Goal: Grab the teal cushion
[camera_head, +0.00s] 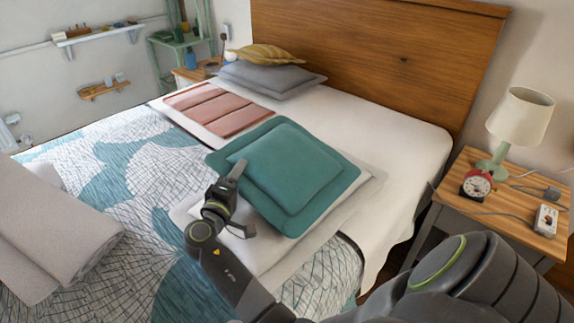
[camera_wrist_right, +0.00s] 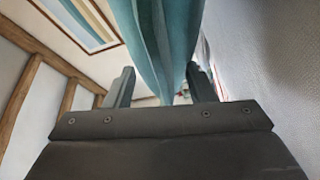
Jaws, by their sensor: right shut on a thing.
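The teal cushion (camera_head: 285,165), square with a wide flat border, is over a pale pillow (camera_head: 362,197) on the near right part of the bed. My right gripper (camera_head: 243,198) is at its left edge, one finger at the top face and the other below the edge. In the right wrist view the teal fabric (camera_wrist_right: 158,40) runs between the two fingers (camera_wrist_right: 160,88), and the gripper is shut on it. I cannot tell whether the cushion is raised clear of the pillow. My left gripper is not in view.
A rolled beige blanket (camera_head: 50,235) lies at the left on the patterned bedspread (camera_head: 140,175). Folded pink cloth (camera_head: 220,110) and grey pillows (camera_head: 268,80) lie farther back. A nightstand (camera_head: 490,205) with a lamp (camera_head: 520,118) and red clock (camera_head: 476,184) stands right, beyond a gap.

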